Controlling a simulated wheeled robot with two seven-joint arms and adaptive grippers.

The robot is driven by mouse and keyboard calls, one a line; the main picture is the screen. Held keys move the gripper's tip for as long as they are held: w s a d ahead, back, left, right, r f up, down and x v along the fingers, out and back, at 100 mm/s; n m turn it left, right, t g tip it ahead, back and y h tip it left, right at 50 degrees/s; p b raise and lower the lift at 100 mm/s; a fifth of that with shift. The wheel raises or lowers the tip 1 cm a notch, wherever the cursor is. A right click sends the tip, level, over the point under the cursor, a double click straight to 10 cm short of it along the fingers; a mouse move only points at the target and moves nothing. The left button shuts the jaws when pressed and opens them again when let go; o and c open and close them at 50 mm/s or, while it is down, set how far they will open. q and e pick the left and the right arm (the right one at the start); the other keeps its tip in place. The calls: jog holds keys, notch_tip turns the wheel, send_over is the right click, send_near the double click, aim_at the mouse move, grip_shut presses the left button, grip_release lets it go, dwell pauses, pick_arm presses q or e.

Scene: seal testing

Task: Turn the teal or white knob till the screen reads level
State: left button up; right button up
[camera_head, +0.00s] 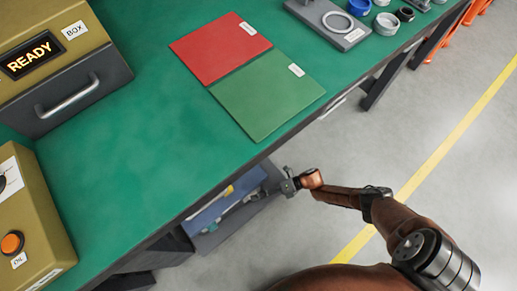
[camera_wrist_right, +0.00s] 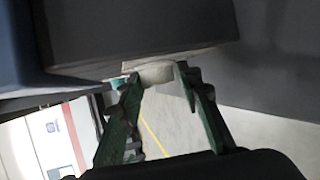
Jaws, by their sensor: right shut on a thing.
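My right gripper (camera_head: 289,184) is low beside the table's front edge, next to the open space under the tabletop. In the right wrist view its green fingers (camera_wrist_right: 157,80) are shut on a whitish, round knob (camera_wrist_right: 155,71) under a dark grey box-like body (camera_wrist_right: 140,28). A small teal piece (camera_wrist_right: 117,83) shows just left of the knob, partly hidden by the left finger. A screen (camera_head: 30,55) on the olive box at upper left reads READY in lit letters. The knob cannot be made out in the head view. My left gripper is not in view.
A green table (camera_head: 120,150) carries a red panel (camera_head: 220,45) and a green panel (camera_head: 268,92). A control box with an orange button (camera_head: 12,243) stands at lower left. Rings and a grey fixture (camera_head: 325,18) are at the back right. A blue tray (camera_head: 228,205) is under the table. Open floor lies right.

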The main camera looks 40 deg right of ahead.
jog(key=shift+w+a+r, duration=0.1)
jog(key=shift+a+r, duration=0.05)
jog(key=shift+r, duration=0.05)
jog(key=o, duration=1)
jog(key=shift+c, duration=0.2)
jog(key=shift+o, duration=0.6)
jog(key=shift+f, duration=0.1)
jog(key=v, duration=1.2)
